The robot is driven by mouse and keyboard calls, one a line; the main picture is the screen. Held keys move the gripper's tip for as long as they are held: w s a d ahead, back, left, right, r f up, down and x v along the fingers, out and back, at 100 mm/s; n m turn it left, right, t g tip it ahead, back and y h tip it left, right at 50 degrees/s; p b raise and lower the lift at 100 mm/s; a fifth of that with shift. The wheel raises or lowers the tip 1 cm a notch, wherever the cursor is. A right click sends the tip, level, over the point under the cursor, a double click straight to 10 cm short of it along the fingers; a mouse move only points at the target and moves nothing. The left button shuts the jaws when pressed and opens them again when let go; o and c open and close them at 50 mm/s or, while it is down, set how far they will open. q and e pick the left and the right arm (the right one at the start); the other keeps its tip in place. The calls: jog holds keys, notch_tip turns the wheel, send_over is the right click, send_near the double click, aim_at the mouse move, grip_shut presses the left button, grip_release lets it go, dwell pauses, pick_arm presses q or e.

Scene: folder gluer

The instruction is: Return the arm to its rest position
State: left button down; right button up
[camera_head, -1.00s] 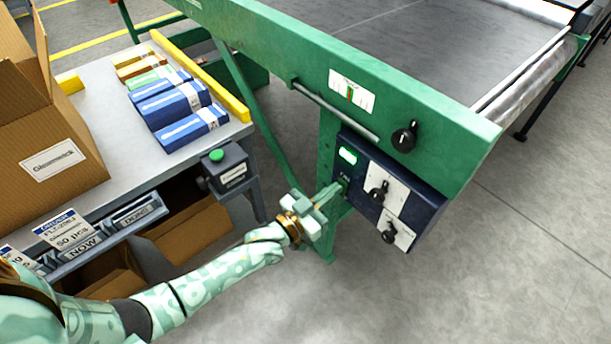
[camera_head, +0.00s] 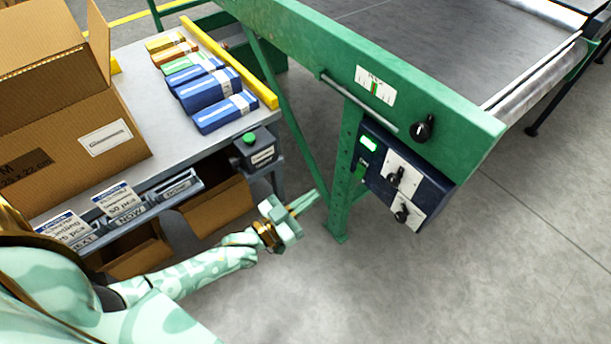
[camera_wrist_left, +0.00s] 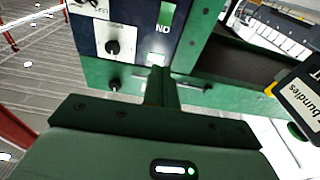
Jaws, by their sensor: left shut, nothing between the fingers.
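My left arm reaches in from the lower left in the head view. Its gripper (camera_head: 304,204) is shut and empty, in the free space left of the green machine leg (camera_head: 345,175). The gripper is apart from the dark blue control panel (camera_head: 433,187), which has a lit green display and black knobs on white plates. In the left wrist view the shut fingers (camera_wrist_left: 160,84) point toward the panel (camera_wrist_left: 146,20), which shows at the top. My right gripper is not in view.
A grey table (camera_head: 135,48) at left bears an open cardboard box (camera_head: 75,125) and several flat cartons (camera_head: 205,90). A black box with a green button (camera_head: 250,138) is fixed at its corner. The green conveyor frame (camera_head: 400,75) stands at right. Floor below the gripper is clear.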

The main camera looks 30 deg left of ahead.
pick_arm(q)
jog(key=shift+s, duration=0.1)
dwell(0.5)
